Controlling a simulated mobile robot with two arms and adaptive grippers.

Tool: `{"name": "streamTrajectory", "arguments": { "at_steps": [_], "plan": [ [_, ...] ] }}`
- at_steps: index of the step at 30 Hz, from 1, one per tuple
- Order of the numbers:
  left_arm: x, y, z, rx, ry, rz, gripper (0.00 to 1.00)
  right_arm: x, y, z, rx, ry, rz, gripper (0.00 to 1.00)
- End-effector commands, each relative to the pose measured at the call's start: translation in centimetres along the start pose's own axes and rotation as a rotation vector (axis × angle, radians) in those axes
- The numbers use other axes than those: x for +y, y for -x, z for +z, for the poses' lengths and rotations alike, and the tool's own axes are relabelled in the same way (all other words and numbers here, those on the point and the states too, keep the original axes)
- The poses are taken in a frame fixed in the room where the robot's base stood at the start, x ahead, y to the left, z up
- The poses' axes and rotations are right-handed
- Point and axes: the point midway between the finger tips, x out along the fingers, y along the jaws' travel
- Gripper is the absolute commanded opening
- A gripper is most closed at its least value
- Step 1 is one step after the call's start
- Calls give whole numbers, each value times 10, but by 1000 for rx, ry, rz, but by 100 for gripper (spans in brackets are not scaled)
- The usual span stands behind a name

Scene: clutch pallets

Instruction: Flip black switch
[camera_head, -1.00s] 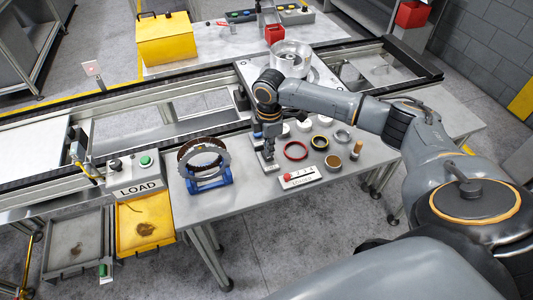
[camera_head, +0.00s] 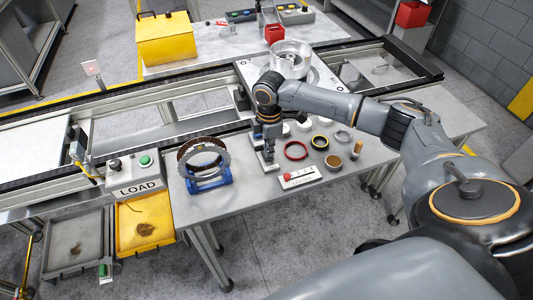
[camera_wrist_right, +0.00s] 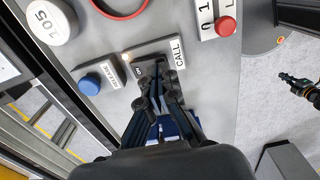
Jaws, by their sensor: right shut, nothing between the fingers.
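My right gripper (camera_head: 267,165) points down over the grey table beside the gear stand. In the right wrist view its two fingers (camera_wrist_right: 158,72) are shut together with nothing between them. The fingertips are over a small grey box (camera_wrist_right: 132,53) labelled CALL, with a small light at one end. An ON mark shows beside the fingers. The black switch itself cannot be made out there; the fingers cover the middle of the box. I cannot tell whether they touch it. What looks like my left gripper (camera_wrist_right: 301,88) shows at the right edge of the wrist view, its jaws unclear.
A blue-button box (camera_wrist_right: 98,80) stands close to the fingers. A red-button box (camera_head: 300,177), a red ring (camera_head: 296,150) and several small parts lie to the right. A gear in a blue stand (camera_head: 210,183) is to the left. The table front is clear.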

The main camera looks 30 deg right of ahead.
Motion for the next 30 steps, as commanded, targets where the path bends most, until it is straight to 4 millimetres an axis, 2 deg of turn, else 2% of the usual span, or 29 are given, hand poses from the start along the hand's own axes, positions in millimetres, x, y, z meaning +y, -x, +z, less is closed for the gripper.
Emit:
{"name": "streamTrajectory", "arguments": {
  "at_steps": [30],
  "plan": [
    [0, -5, 0, 0, 1, 0, 0, 0, -15, 0, 1, 1, 0, 0]
  ]
}}
